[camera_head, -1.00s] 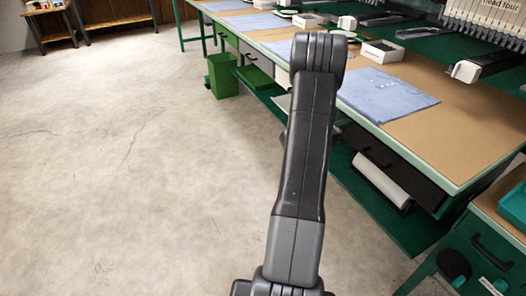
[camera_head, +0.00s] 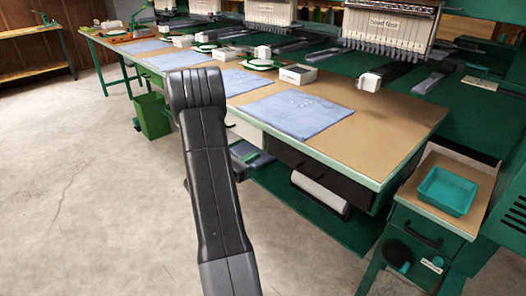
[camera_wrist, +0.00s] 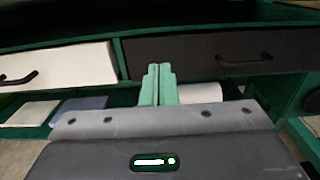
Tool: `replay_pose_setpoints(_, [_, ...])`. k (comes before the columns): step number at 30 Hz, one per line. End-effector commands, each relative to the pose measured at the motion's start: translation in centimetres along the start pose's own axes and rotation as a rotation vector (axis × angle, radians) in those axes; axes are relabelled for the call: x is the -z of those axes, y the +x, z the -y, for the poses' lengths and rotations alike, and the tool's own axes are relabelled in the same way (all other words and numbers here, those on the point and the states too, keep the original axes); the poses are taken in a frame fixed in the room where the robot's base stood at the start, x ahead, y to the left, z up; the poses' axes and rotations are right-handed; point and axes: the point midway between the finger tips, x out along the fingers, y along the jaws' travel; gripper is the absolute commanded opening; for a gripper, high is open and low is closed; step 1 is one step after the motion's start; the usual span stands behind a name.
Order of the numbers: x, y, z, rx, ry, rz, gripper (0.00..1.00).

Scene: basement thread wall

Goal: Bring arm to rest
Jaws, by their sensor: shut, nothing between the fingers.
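My arm rises from the bottom of the head view, its dark grey links folding over at a joint in front of the bench. My gripper is hidden behind the arm in that view. In the wrist view my gripper (camera_wrist: 159,70) shows as two green fingers pressed together with nothing between them. It points toward the bench's drawer fronts, a white drawer (camera_wrist: 60,66) on the left and a dark drawer (camera_wrist: 225,55) on the right. A white roll (camera_wrist: 200,93) lies on the shelf beyond the fingers.
A long bench (camera_head: 390,122) carries embroidery machines, blue cloths (camera_head: 292,112) and a white box (camera_head: 298,75). A side cabinet (camera_head: 437,222) at the right holds a teal tray (camera_head: 446,191). A green bin (camera_head: 152,116) stands by the bench. The floor (camera_head: 75,190) at left is clear.

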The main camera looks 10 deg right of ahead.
Motion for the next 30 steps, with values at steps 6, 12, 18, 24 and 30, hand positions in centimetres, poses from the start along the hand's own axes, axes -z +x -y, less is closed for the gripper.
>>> replay_pose_setpoints(6, [0.0, -2.5, 0.0, -0.001, -0.002, -0.001, 0.00])
replay_pose_setpoints(12, [0.1, -3.0, 0.0, 0.000, -0.001, 0.000, 0.00])
replay_pose_setpoints(18, [0.1, -3.0, 0.0, 0.001, -0.001, 0.000, 0.00])
replay_pose_setpoints(24, [0.1, -2.1, 0.1, 0.003, -0.001, -0.001, 0.00])
replay_pose_setpoints(30, [0.2, 0.9, 0.2, 0.005, 0.001, 0.000, 0.00])
